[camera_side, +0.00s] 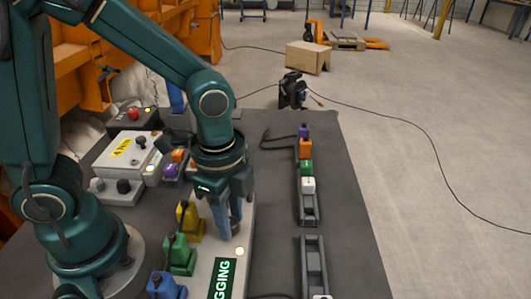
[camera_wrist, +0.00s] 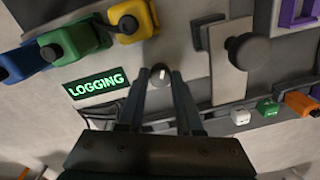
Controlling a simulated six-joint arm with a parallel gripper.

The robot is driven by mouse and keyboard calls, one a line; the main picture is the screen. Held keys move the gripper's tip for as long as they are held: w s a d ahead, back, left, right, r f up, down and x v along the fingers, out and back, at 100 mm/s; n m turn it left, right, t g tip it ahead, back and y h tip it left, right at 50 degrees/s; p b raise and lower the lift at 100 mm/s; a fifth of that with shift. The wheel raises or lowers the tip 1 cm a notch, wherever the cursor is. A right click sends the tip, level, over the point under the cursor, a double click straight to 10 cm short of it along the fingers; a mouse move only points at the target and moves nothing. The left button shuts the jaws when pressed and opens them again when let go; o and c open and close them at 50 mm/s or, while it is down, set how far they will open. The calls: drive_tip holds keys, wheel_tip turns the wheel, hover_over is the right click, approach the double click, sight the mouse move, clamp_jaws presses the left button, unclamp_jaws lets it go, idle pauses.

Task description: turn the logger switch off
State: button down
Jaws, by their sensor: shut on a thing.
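The logger switch (camera_wrist: 160,74) is a small dark round knob with a pale mark on top. It sits beside the lit green LOGGING display (camera_wrist: 97,86), which also shows in the side view (camera_side: 222,278). My gripper (camera_wrist: 160,82) has one finger on each side of the knob and is shut on it. In the side view my gripper (camera_side: 228,232) points down onto the pale panel, and its fingers hide the knob there.
Yellow (camera_side: 189,221), green (camera_side: 179,255) and blue (camera_side: 165,287) lever blocks stand left of my gripper. A grey rail (camera_side: 309,208) holds white, green, orange and purple blocks to the right. A control box (camera_side: 126,152) stands at the back left. The dark tabletop between is mostly clear.

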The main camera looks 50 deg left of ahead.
sight(232, 223)
drive_tip(key=shift+n, duration=0.3)
drive_tip(key=n, duration=1.1)
drive_tip(key=shift+n, duration=0.3)
idle(0.4)
drive_tip(key=c, duration=0.6)
unclamp_jaws()
drive_tip(key=shift+d+r, duration=0.15)
drive_tip(key=shift+r, duration=2.45)
